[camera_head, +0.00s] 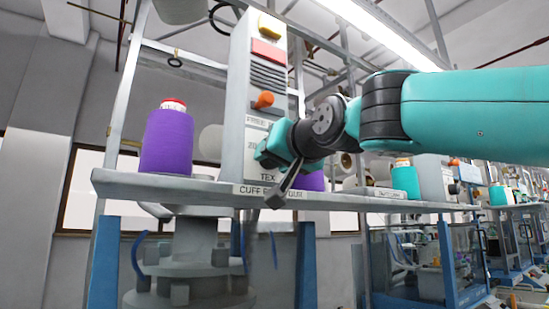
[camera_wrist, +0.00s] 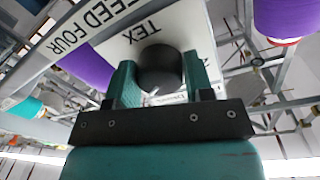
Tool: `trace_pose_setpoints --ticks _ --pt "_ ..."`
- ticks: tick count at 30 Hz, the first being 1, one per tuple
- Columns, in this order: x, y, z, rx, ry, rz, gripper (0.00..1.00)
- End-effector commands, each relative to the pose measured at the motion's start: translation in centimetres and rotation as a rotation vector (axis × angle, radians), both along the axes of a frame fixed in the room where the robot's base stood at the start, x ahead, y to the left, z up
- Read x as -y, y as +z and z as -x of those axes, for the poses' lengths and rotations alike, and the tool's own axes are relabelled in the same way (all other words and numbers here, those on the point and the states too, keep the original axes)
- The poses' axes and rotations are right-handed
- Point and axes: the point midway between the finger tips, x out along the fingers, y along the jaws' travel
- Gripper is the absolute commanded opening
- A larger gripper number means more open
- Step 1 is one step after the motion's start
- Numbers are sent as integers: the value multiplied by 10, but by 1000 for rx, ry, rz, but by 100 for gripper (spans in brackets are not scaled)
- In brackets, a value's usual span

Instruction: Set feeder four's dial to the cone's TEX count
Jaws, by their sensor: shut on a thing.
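The tall pale feeder box (camera_head: 238,100) stands on a shelf and has a white dial plate marked TEX (camera_wrist: 150,32). The round dark dial (camera_wrist: 160,68) sits on this plate. My gripper (camera_wrist: 158,82) is shut on the dial, one teal finger on each side. In the head view my gripper (camera_head: 268,152) is against the box's lower front and hides the dial. The dial's pointer and most scale numbers are hidden or too small to read. A purple cone (camera_head: 166,140) with a red and white top stands left of the box; no TEX count is legible on it.
The shelf edge (camera_head: 140,187) runs under the box and carries a label strip, which reads FEED FOUR in the wrist view (camera_wrist: 88,38). An orange knob (camera_head: 264,99) sticks out above the plate. Another purple cone (camera_head: 313,181) is partly hidden behind. Metal posts surround the box.

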Motion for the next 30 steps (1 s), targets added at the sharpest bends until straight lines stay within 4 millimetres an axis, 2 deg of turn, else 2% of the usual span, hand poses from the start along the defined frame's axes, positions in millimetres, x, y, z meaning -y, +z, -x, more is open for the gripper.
trace_pose_setpoints --ticks 8,30 --pt "1 -2 -1 105 -1 155 24" --pt "3 -3 -2 495 -1 738 24"
